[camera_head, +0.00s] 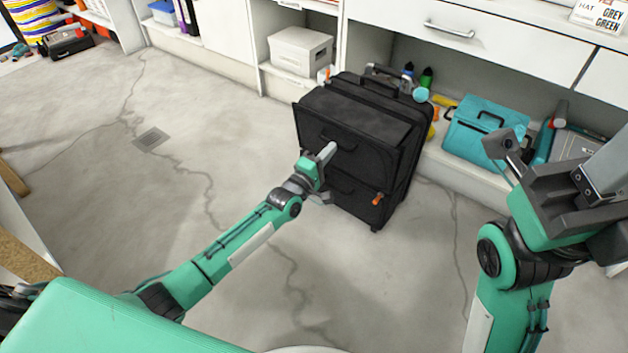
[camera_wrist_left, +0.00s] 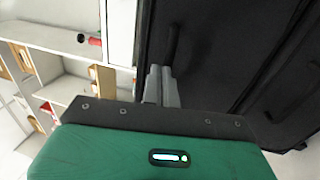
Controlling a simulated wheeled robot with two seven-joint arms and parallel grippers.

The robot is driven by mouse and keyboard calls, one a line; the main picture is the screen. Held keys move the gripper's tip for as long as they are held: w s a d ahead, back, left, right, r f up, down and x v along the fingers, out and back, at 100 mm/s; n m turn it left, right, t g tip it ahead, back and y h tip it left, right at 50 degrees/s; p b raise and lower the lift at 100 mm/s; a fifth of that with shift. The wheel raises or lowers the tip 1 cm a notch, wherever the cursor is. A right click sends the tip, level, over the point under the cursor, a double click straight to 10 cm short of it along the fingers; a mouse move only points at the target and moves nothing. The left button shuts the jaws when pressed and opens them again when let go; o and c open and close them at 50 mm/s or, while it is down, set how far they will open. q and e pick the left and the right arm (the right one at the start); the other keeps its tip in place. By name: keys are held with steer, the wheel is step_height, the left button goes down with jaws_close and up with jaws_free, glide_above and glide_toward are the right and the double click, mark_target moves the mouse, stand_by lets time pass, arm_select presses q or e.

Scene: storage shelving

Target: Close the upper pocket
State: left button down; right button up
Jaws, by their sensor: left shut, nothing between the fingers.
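A black suitcase (camera_head: 379,200) stands upright on the floor in front of the shelving. Its upper pocket (camera_head: 350,150) has a front with a handle and juts out from the case, with its dark grey top showing. The lower pocket (camera_head: 352,194) sits below it with its own handle. My left gripper (camera_head: 329,152) is shut and empty, in front of the upper pocket's face. In the left wrist view its closed fingers (camera_wrist_left: 161,82) are close to a black panel with a handle (camera_wrist_left: 174,42); contact cannot be told. My right gripper (camera_head: 560,180) is at the right, away from the suitcase.
White shelving with drawers (camera_head: 465,38) stands behind the suitcase. A teal bag (camera_head: 485,125) and bottles (camera_head: 426,77) are on the low shelf beside it. A white box (camera_head: 300,50) is at the left.

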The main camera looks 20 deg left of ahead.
mark_target(351, 141)
arm_select(q)
steer(key=shift+w+d+r, duration=0.25)
steer(key=shift+w+r, duration=0.1)
steer(key=shift+w, duration=0.25)
steer(key=shift+w+d+r, duration=0.2)
steer(key=shift+w+r, duration=0.15)
steer(key=shift+w, duration=0.2)
